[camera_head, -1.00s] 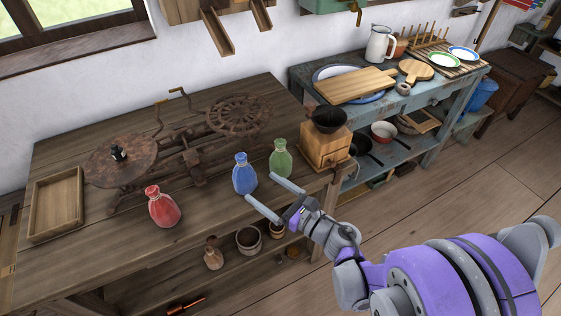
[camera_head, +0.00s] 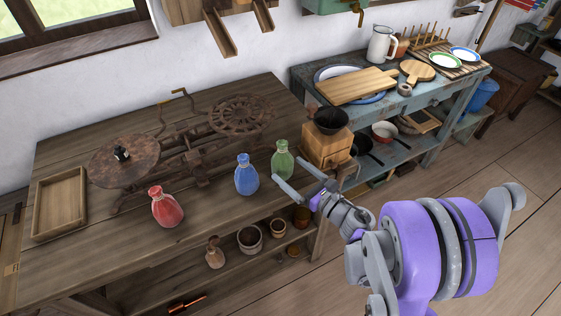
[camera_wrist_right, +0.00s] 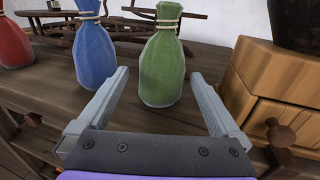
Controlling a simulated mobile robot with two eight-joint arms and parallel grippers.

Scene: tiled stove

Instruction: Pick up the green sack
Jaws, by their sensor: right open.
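The green sack (camera_head: 282,160) stands upright near the right end of the wooden table, tied at its neck. In the right wrist view the green sack (camera_wrist_right: 163,66) is straight ahead, beyond and between the fingertips. My right gripper (camera_head: 291,177) is open and empty, just in front of the sack at the table's front edge. In the wrist view its two fingers (camera_wrist_right: 158,76) are spread wide, with a gap to the sack. My left gripper is not in view.
A blue sack (camera_head: 246,175) stands close to the left of the green one, and a red sack (camera_head: 165,207) farther left. A wooden grinder (camera_head: 325,146) stands close on the right. Rusty scales (camera_head: 190,150) lie behind. A tray (camera_head: 60,205) is far left.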

